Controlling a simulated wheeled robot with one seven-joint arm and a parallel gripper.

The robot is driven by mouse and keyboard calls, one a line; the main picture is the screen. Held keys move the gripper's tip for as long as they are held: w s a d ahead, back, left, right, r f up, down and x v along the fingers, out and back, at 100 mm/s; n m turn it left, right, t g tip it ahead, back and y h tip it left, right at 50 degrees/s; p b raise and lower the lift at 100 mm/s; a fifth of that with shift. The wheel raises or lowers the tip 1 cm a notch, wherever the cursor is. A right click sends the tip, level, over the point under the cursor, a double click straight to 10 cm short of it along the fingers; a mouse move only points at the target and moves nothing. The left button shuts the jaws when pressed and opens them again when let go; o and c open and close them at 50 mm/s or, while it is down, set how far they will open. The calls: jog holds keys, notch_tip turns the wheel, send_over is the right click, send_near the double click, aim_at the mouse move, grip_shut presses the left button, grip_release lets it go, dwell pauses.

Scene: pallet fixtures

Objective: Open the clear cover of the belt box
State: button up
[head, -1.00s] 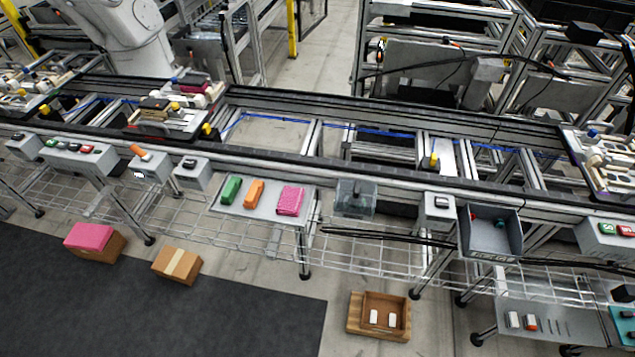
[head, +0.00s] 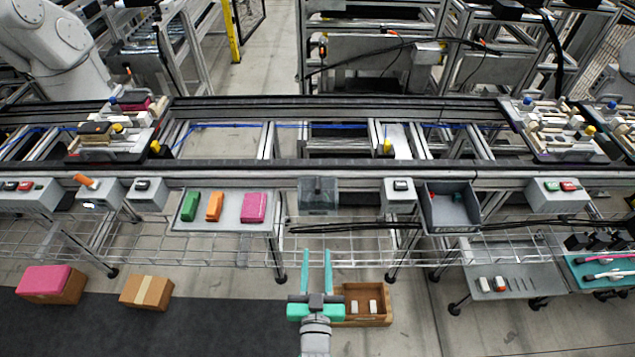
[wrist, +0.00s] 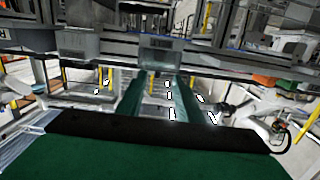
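The belt box (head: 319,196), a small grey box with a clear cover, is fixed on the front side of the conveyor, in the middle of the head view. Its cover looks closed. My gripper (head: 316,252) has two long teal fingers. It is in front of and below the box in the head view, apart from it, with the fingers spread and nothing between them. In the wrist view my gripper (wrist: 165,80) shows as two green fingers pointing toward a box (wrist: 160,42) that appears to be the belt box.
Left of the box is a shelf (head: 228,211) with green, orange and pink blocks. Right are a grey button box (head: 399,193) and a dark open bin (head: 451,207). Black cables (head: 345,226) run just below. A wooden crate (head: 362,319) stands on the floor behind my gripper.

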send_near(318, 190)
jog(key=w, duration=0.2)
jog(key=shift+t, duration=0.4)
jog(key=w, duration=1)
jog(key=shift+w+f, duration=0.3)
jog(key=shift+f, duration=0.05)
grip_shut()
